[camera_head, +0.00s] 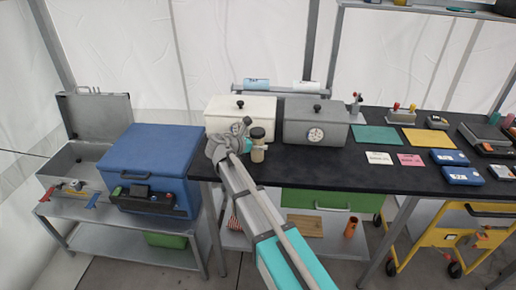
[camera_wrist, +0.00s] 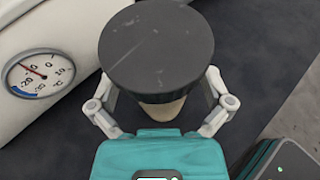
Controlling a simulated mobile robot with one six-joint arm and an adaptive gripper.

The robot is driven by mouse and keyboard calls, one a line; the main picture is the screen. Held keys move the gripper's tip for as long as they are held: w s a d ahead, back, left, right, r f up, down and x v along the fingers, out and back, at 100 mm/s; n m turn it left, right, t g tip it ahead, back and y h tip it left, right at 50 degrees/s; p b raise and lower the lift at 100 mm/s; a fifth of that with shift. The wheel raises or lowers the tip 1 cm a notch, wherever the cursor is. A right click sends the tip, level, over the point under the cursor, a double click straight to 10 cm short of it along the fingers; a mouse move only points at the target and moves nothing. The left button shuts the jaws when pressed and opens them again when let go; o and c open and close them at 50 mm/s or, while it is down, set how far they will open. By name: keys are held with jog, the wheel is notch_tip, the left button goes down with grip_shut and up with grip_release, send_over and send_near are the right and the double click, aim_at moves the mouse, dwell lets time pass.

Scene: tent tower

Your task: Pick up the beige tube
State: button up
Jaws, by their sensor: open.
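The beige tube (camera_head: 258,153) stands upright on the dark tabletop, in front of the gap between the white and grey boxes. It has a wide dark cap, which fills the upper middle of the wrist view, with a strip of the beige body (camera_wrist: 163,113) below it. My gripper (camera_head: 246,140) is at the tube, its fingers open. In the wrist view, the fingers of my gripper (camera_wrist: 160,88) are on both sides of the tube. The cap hides their tips, so I cannot tell whether they touch it.
The white box (camera_head: 228,108) with a dial is close behind my gripper. The grey box (camera_head: 316,123) stands to its right. A blue cooler (camera_head: 152,160) is at the left on a lower shelf. Coloured mats and cards lie on the right of the dark table (camera_head: 325,163).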

jog(key=c, duration=1.2)
jog(key=shift+r, duration=0.15)
notch_tip(320, 180, up, 3)
jog(key=p, duration=0.3)
jog(key=s+r+p, duration=0.1)
jog(key=r+p, duration=0.1)
jog(key=s+r+p, duration=0.2)
jog(key=s+d+r+p, duration=0.1)
jog(key=s+r+p, duration=0.1)
jog(key=shift+r+p, duration=0.2)
jog(key=shift+p, duration=0.15)
jog(key=s+r+p, duration=0.1)
jog(key=s, duration=0.2)
jog(key=s+d+r+p, duration=0.1)
jog(key=s, duration=0.1)
jog(key=s+r+p, duration=0.1)
jog(key=s, duration=0.2)
jog(key=shift+s+d+r, duration=0.15)
jog(key=shift+s+d, duration=0.2)
jog(key=shift+d, duration=0.05)
